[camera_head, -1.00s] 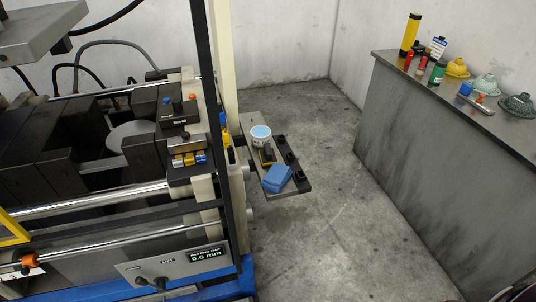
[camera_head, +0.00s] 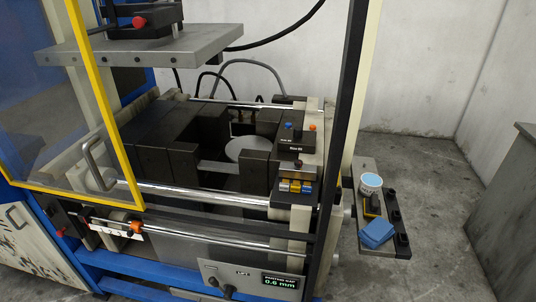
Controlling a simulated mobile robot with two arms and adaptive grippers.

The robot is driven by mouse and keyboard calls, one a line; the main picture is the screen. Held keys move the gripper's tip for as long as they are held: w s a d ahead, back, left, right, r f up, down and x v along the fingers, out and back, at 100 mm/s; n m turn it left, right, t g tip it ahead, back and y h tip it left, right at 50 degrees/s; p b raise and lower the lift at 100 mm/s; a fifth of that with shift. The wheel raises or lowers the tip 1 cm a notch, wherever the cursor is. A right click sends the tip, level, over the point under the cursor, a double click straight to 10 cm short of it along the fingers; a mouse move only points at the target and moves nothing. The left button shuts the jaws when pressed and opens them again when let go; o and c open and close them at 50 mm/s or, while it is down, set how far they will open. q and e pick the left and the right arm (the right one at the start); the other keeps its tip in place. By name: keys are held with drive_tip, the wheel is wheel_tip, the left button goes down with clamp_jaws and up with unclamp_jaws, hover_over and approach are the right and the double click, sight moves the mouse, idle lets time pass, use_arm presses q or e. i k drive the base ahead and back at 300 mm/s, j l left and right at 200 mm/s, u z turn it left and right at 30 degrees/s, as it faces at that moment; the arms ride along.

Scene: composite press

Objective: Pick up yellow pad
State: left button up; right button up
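A small dark block with yellow on it (camera_head: 370,207) lies on the narrow shelf (camera_head: 392,250) at the right side of the press. It is partly tucked between the tub and the blue pad, and I cannot tell for sure that it is the yellow pad. The folded blue pad (camera_head: 377,233) lies at the shelf's near end. A white tub with a light blue top (camera_head: 371,184) stands at the far end. Neither of my grippers is in view.
The press (camera_head: 190,150) fills the left and middle, with a yellow-framed clear door (camera_head: 75,110) and a dark upright post (camera_head: 350,120) beside the shelf. A grey counter (camera_head: 510,200) stands at the right edge. Bare floor (camera_head: 435,200) lies between.

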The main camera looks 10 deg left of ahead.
sight(373, 207)
drive_tip(key=i+l+u, duration=0.1)
drive_tip(key=l+u, duration=0.35)
drive_tip(key=l, duration=0.85)
